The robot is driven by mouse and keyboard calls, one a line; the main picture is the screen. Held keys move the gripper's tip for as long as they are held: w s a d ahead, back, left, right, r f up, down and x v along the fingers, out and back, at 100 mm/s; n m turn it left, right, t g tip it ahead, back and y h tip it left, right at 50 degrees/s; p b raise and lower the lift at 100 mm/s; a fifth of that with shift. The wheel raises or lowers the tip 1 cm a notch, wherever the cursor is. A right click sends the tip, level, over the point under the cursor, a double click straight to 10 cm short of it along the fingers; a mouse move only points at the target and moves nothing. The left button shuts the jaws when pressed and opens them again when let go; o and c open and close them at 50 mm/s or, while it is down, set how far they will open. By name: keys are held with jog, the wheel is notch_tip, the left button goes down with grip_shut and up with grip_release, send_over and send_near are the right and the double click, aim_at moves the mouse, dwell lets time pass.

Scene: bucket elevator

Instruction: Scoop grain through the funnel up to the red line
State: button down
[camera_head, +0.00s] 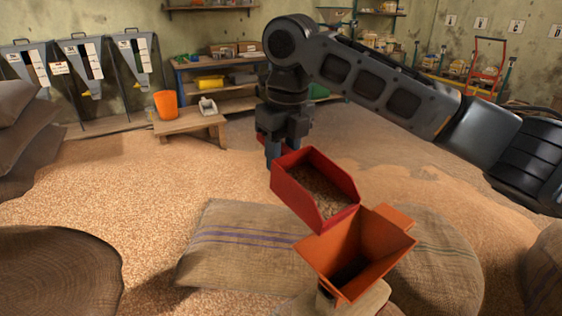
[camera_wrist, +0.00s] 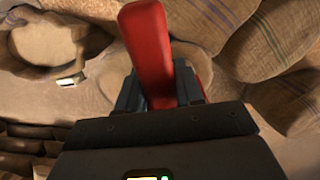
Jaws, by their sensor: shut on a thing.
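My gripper (camera_head: 273,155) is shut on the handle of a red scoop (camera_head: 288,186). In the wrist view the red handle (camera_wrist: 148,50) stands between the jaws. Grain (camera_head: 318,185) lies inside the scoop. The scoop is held up in the air, with its open front toward an orange funnel (camera_head: 337,252). In the head view its front lip overlaps the funnel's back rim; I cannot tell whether they touch. The funnel's inside looks dark, with no grain seen in it. What stands below the funnel is mostly hidden, and no red line shows.
Loose grain (camera_head: 130,185) covers much of the floor. Full sacks (camera_head: 235,250) lie around the funnel. A low wooden bench (camera_head: 190,127) with an orange bucket (camera_head: 166,105) stands at the back left.

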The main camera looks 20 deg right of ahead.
jog(key=shift+s+d+r+t+y+b, duration=0.25)
jog(key=shift+s+r+t+b, duration=0.35)
jog(key=shift+b, duration=0.25)
jog(key=shift+s+d+r+t+y+b, duration=0.2)
jog(key=shift+s+r+t+b, duration=0.15)
jog(key=shift+r+b, duration=0.4)
jog(key=shift+s+d+r+t+y+b, duration=0.2)
jog(key=shift+s+r+t+b, duration=0.3)
jog(key=shift+b, duration=0.4)
jog(key=shift+w+a+r+p, duration=0.1)
jog(key=shift+w+r+p, duration=0.1)
jog(key=shift+p, duration=0.2)
jog(key=shift+w+a+f+g+p, duration=0.1)
jog(key=shift+w+a+g+p, duration=0.2)
jog(key=shift+p, duration=0.4)
jog(key=w+a+f+g+h+p, duration=0.1)
jog(key=w+f+g+h+p, duration=0.1)
jog(key=w+f+g+p, duration=0.35)
jog(key=shift+s+r+t+p, duration=0.4)
jog(key=shift+s+r+p, duration=0.75)
jog(key=shift+p, duration=0.35)
jog(key=shift+w+r, duration=0.1)
